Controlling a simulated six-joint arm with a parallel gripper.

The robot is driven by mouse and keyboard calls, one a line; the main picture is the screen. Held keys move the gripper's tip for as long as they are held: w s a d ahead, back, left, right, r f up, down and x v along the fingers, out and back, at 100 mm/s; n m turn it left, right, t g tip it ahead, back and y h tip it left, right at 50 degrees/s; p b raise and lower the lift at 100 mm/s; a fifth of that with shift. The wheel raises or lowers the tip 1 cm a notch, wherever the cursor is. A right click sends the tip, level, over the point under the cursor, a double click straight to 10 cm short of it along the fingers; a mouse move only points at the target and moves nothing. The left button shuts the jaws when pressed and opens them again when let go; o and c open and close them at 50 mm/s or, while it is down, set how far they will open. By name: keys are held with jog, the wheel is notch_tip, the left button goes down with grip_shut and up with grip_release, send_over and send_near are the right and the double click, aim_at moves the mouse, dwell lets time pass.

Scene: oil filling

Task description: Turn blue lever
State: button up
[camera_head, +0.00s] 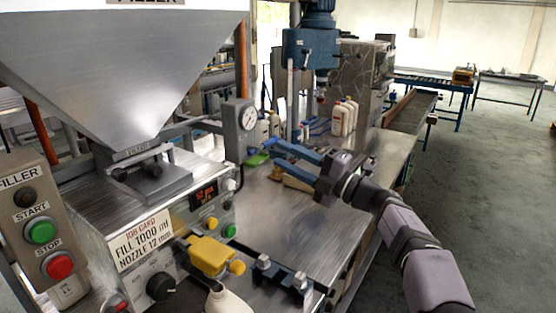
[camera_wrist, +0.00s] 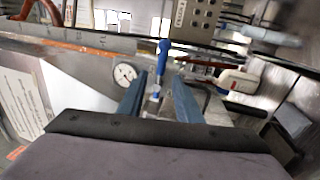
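The blue lever (camera_wrist: 163,58) stands upright in the wrist view, with a blue rounded handle on a pale metal stem. In the head view a small blue piece (camera_head: 268,143), apparently its handle, shows right of the gauge at my fingertips. My gripper (camera_head: 279,152) has blue fingers and reaches left toward the filler. In the wrist view my gripper (camera_wrist: 160,88) is open, one finger on each side of the lever's line. The fingers look apart from the lever; how deep it lies between them I cannot tell. The lever's base is partly hidden.
A round pressure gauge (camera_head: 247,117) stands close left of my fingertips. The steel hopper (camera_head: 130,65) and filler housing fill the left. A yellow nozzle part (camera_head: 209,255) and white bottle (camera_head: 228,301) are in front. White jugs (camera_head: 342,118) stand behind. The steel table (camera_head: 300,225) has bare room.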

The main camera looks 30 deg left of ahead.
jog(key=shift+d+f+b, duration=0.15)
jog(key=shift+d+b, duration=0.15)
jog(key=shift+d, duration=0.45)
jog(key=shift+d+f+b, duration=0.15)
jog(key=shift+d+b, duration=0.1)
jog(key=shift+d, duration=0.5)
